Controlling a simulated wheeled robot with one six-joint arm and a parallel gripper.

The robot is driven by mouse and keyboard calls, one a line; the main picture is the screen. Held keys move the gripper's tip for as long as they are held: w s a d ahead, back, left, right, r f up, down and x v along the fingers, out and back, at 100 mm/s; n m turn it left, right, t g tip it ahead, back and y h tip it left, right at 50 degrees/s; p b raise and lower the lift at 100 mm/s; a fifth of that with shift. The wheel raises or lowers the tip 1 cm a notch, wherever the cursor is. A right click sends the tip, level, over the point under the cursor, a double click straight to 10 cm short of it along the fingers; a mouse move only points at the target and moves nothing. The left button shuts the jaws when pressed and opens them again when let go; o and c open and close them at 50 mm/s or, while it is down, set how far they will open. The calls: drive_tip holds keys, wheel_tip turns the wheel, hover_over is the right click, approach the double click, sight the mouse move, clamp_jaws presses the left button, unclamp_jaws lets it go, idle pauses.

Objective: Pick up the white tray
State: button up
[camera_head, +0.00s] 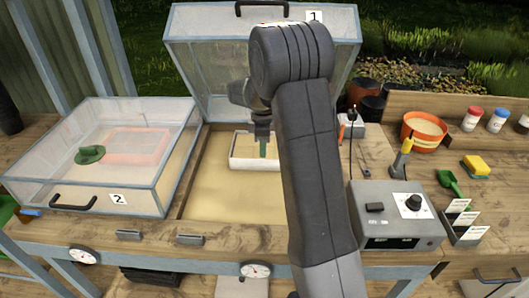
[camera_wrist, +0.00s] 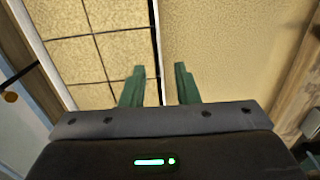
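The white tray (camera_head: 252,165) sits on the sand inside the open frame in the head view. In the wrist view its white side wall (camera_wrist: 158,60) runs up the picture, with sandy, grid-lined cells to its left and bare sand to its right. My gripper (camera_head: 263,149) reaches down at the tray, its green fingers pointing down. In the wrist view the fingers (camera_wrist: 160,82) are apart, one on each side of the wall in the picture, with gaps to it. I cannot tell how deep they reach. My arm hides what lies right of the tray.
The clear lid (camera_head: 205,70) marked 1 stands raised behind the tray. A closed clear case (camera_head: 85,180) marked 2 stands left, with an orange tray (camera_head: 138,147) and a green object. A grey control box (camera_head: 395,215) stands right. Sand (camera_head: 230,200) in front is clear.

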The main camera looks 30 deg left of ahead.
wheel_tip(320, 180, down, 5)
drive_tip(key=shift+r, duration=0.15)
drive_tip(key=shift+c, duration=0.5)
clamp_jaws()
drive_tip(key=shift+r, duration=0.1)
